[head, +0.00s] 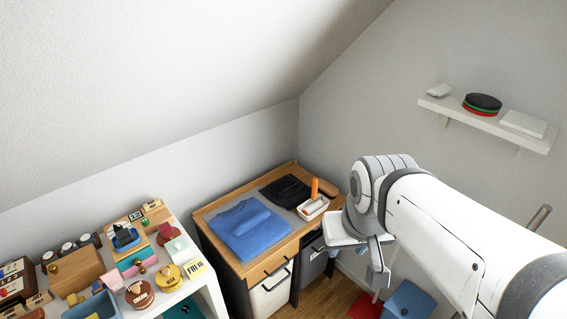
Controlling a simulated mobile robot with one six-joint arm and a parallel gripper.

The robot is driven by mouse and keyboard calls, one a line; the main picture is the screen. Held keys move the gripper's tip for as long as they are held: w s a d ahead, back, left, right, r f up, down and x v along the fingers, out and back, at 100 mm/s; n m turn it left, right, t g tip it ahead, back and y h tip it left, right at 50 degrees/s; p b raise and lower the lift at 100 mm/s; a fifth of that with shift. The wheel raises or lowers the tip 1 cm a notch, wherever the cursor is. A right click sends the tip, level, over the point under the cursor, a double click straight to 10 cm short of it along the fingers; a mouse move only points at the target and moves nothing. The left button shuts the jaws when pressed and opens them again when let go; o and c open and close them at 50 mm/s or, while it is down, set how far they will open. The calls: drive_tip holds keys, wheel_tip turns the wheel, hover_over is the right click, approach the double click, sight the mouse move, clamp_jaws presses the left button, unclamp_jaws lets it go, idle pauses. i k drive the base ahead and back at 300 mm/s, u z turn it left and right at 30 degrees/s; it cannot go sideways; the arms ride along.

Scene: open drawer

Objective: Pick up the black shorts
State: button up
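A dark, folded cloth (286,191), which looks like the black shorts, lies flat at the back right of a wooden cabinet top (207,213). Folded blue clothing (243,232) lies to its left and nearer the front. My gripper (377,279) hangs at the end of my white arm, to the right of the cabinet and well apart from the shorts. Its fingers are small and seen from the side, so I cannot tell whether they are open or shut. I see nothing held in it.
A white tray (313,214) with an orange-handled item stands just right of the shorts. Drawers (270,286) are in the cabinet front. A crowded white shelf unit (205,281) is at left. A wall shelf (470,117) is at upper right. A blue bin (410,299) stands on the floor.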

sight(288, 191)
drive_tip(key=i, duration=0.9)
drive_tip(key=u, duration=0.05)
